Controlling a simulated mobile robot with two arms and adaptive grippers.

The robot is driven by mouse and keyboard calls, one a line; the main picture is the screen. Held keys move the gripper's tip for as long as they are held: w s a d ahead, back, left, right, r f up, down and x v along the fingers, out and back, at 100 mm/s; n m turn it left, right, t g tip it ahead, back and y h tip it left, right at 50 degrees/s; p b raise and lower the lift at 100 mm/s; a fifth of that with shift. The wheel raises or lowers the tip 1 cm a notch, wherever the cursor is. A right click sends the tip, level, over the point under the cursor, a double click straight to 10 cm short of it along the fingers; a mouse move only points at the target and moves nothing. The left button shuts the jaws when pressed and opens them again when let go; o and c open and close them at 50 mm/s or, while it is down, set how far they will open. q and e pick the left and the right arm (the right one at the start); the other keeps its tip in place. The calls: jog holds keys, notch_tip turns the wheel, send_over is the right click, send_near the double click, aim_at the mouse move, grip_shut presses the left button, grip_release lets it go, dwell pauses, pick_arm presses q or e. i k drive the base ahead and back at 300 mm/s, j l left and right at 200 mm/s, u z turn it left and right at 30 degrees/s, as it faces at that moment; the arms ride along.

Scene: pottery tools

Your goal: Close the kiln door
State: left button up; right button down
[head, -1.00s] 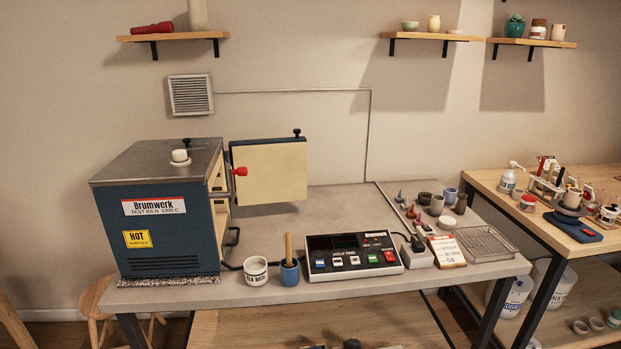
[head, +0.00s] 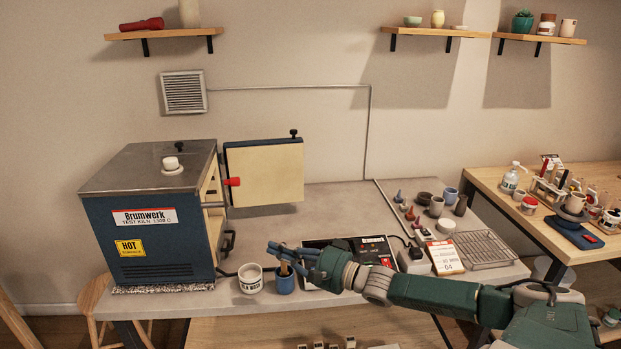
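The kiln (head: 150,220) is a dark blue box with a grey top, at the left of the table. Its door (head: 265,172) stands wide open to the right, its cream inner face toward me. A red knob (head: 232,182) shows at the door's left edge. My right gripper (head: 279,257) has come in from the right, above the blue cup and in front of the control box. Its fingers point left toward the kiln, apart from the door. My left gripper is not in view.
A white mug (head: 251,279) and a blue cup (head: 285,283) with a wooden handle stand at the table's front edge. The control box (head: 372,248) is partly hidden by my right arm. The tabletop below the door (head: 290,220) is clear.

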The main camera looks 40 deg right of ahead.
aim_at(270, 172)
jog(key=i+l, duration=0.15)
jog(key=l, duration=0.25)
jog(key=i+l, duration=0.15)
jog(key=l, duration=0.2)
jog(key=i+l, duration=0.15)
jog(key=l, duration=0.25)
jog(key=i+l, duration=0.15)
jog(key=l, duration=0.25)
jog(key=i+l, duration=0.15)
jog(key=l, duration=0.2)
jog(key=i+l, duration=0.15)
jog(key=l, duration=0.25)
